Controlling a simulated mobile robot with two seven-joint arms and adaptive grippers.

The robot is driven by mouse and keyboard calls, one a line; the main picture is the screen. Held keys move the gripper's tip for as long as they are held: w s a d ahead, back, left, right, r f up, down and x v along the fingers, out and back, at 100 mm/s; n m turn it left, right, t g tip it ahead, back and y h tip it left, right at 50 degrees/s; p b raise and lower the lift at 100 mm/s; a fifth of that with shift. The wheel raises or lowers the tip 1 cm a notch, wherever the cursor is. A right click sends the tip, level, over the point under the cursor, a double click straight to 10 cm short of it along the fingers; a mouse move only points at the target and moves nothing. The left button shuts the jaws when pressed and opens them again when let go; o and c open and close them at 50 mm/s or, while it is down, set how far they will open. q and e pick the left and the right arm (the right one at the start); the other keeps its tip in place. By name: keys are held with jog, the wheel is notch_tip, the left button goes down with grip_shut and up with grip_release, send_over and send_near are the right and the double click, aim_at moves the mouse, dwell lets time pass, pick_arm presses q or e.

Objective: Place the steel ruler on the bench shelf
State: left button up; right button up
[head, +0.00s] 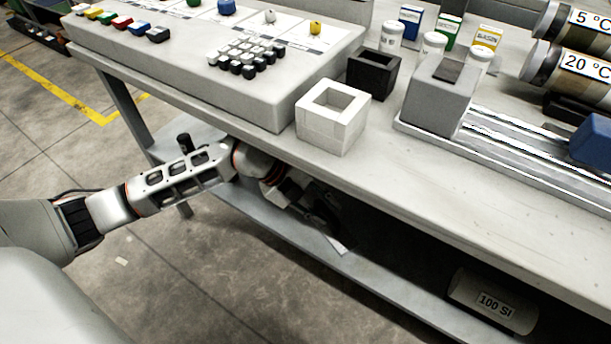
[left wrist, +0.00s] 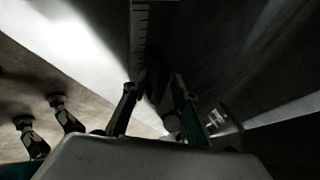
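The steel ruler (left wrist: 141,35) shows in the left wrist view as a narrow dark strip with tick marks, running from the top edge down to my left fingertips. In the head view, a small pale strip (head: 338,245) at the lower shelf's front edge may be its end. The bench shelf (head: 270,228) is the grey board under the bench top. My left gripper (head: 325,210) is under the bench top, just above this shelf, in shadow. In the left wrist view its two fingers (left wrist: 154,84) stand apart, with the ruler beside the left fingertip; contact is unclear.
A core labelled "100 Si" (head: 492,303) lies on the lower shelf at right. A white square holder (head: 335,135) and a black one (head: 385,75) stand on top. The shelf between gripper and core looks dark and clear.

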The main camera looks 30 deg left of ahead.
jog(key=shift+f, duration=0.1)
pick_arm(q)
jog(key=shift+p+v, duration=0.5)
jog(key=shift+v, duration=0.7)
jog(key=v, duration=0.1)
jog(key=p+v, duration=0.1)
jog(key=v, duration=0.2)
jog(key=shift+w+d+r, duration=0.2)
jog(key=shift+w, duration=0.15)
jog(key=s+a, duration=0.2)
jog(key=a, duration=0.1)
jog(key=s+a+f+p, duration=0.1)
jog(key=s+a, duration=0.1)
jog(key=a, duration=0.2)
jog(key=s+a+p, duration=0.1)
jog(key=s+a, duration=0.1)
jog(key=a, duration=0.1)
jog(key=shift+a+f, duration=0.15)
pick_arm(e)
jog(key=d+n, duration=0.2)
jog(key=d, duration=0.1)
jog(key=d+n, duration=0.1)
jog(key=shift+w+d+g+h, duration=0.15)
jog(key=shift+w+g+h, duration=0.15)
jog(key=shift+w+h, duration=0.1)
